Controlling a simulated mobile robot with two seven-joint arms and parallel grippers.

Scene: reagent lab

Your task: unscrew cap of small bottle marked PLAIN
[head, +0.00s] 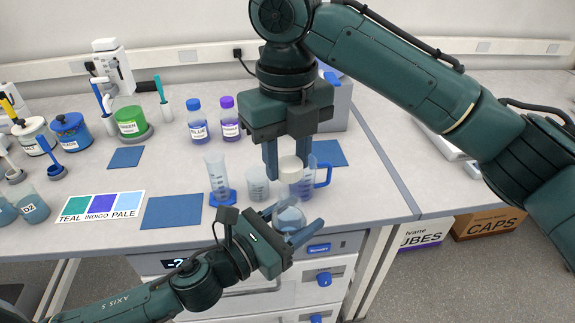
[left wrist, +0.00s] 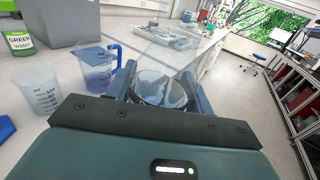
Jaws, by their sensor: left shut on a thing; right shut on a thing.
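The right gripper does not show in the left wrist view.
Bottles marked BLUE (head: 198,122) and a purple-capped one (head: 229,120) stand farther back. A blue mat (head: 172,211) lies bare at left.

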